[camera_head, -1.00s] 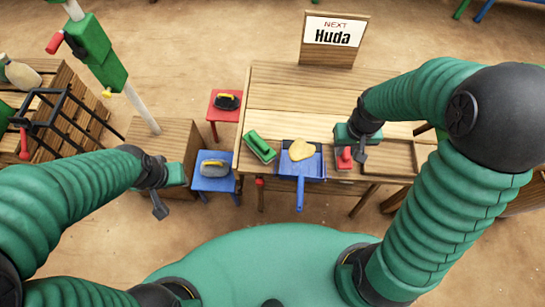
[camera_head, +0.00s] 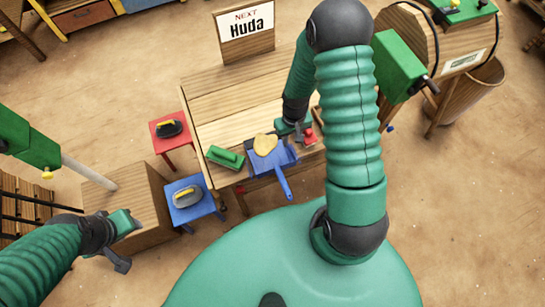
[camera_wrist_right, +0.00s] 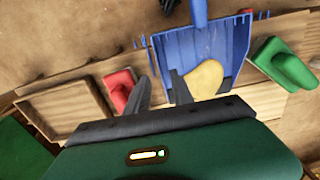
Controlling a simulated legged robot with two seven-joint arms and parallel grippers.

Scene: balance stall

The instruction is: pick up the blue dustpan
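The blue dustpan (camera_head: 264,164) lies on the near edge of the wooden table, its handle (camera_head: 284,186) sticking out over the edge. A yellow lump (camera_head: 265,144) rests on its pan. In the right wrist view the dustpan (camera_wrist_right: 222,42) is ahead of the fingers, handle pointing up. My right gripper (camera_head: 298,133) is by the pan's right side. Its two fingers (camera_wrist_right: 162,90) stand apart with nothing seen between them; one overlaps the pan's edge in the picture. Whether it touches is unclear. My left gripper (camera_head: 125,240) hangs away from the table at the left; its finger gap is unclear.
A green brush-like block (camera_head: 226,157) lies left of the dustpan and a red one (camera_head: 310,136) right of it. A red stool (camera_head: 172,143) and a blue stool (camera_head: 192,212) stand left of the table. The table's left top (camera_head: 220,110) is clear.

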